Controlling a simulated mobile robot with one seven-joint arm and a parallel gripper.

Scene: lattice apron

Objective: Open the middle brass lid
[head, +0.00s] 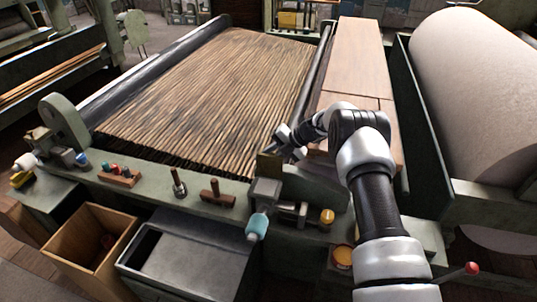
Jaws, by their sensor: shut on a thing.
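A small brass-coloured plate (269,168), which looks like the brass lid, stands steeply tilted on the green front rail, just right of the slatted bed. I cannot make out other brass lids beside it, so I cannot tell its place in a row. My gripper (284,146) reaches in from the right, just above and behind the plate, at its upper edge. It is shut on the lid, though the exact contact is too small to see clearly. The lid's hinge is not clear.
A grey clamp with a light blue handle (257,227) sits just in front of the plate. Wooden-handled tools (217,195) lie on the rail to the left. A wooden board (357,65) and a big pale roller (475,95) fill the right. An open wooden bin (88,232) is front left.

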